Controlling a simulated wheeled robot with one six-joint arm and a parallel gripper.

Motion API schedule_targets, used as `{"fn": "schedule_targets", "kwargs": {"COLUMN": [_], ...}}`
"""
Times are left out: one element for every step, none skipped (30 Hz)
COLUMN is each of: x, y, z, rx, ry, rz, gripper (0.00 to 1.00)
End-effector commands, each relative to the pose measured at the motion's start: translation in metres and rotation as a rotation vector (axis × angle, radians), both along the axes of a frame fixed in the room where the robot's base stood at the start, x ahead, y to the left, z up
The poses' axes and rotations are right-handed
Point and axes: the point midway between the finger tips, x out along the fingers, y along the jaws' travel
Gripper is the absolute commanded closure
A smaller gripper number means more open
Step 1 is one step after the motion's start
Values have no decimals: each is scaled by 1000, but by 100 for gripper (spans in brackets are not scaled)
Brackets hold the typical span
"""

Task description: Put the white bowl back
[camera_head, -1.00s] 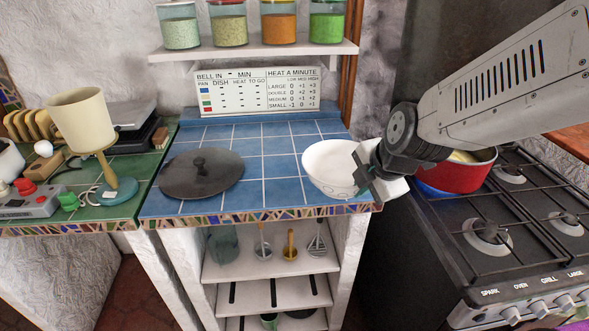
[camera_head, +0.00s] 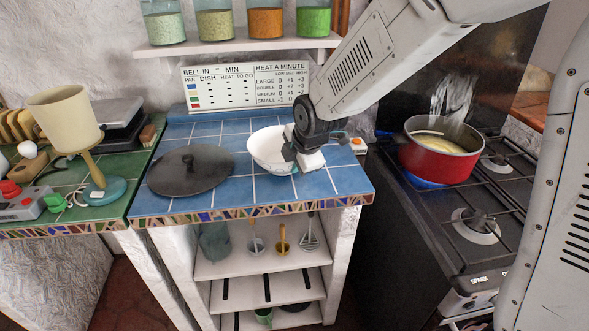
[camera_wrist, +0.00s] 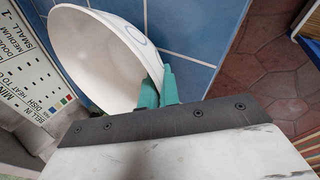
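The white bowl (camera_head: 265,147) is over the back right part of the blue-tiled counter (camera_head: 310,185), slightly tilted. I cannot tell whether it touches the tiles. My gripper (camera_head: 292,160) is at the bowl's right side, shut on its rim. In the wrist view the bowl (camera_wrist: 95,55) fills the upper left, open side showing, with its rim between the two teal fingertips (camera_wrist: 159,88). Part of the bowl's right side is hidden by the gripper in the head view.
A dark lid (camera_head: 190,172) lies on the tiles left of the bowl. A red pot (camera_head: 438,160) stands steaming on the stove at right. A shelf with jars (camera_head: 240,52) hangs above a heat chart (camera_head: 230,90). Front tiles are clear.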

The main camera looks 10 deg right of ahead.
Motion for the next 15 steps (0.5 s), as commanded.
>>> {"fn": "schedule_targets", "kwargs": {"x": [0, 0, 1, 1, 1, 1, 1, 1, 1, 1, 1, 1, 1, 1, 0], "y": [0, 0, 0, 0, 0, 0, 0, 0, 0, 0, 0, 0, 0, 0, 0], "z": [-8, -12, -15, -16, -17, -16, -16, -16, -16, -16, -16, -17, -18, -19, -19], "rx": [-1, 0, 0, 1, 1, 1, 1, 1, 1, 1, 1, 1, 1, 1, 1], "ry": [2, 1, -1, -2, -3, -4, -4, -4, -4, -4, -4, -3, -3, -3, -2], "rz": [0, 0, 0, 0, 0, 0, 0, 0, 0, 0, 0, 0, 0, 0, 0], "gripper": [100, 100, 100, 100, 100, 100, 100, 100, 100, 100, 100, 100, 100, 100, 88]}}
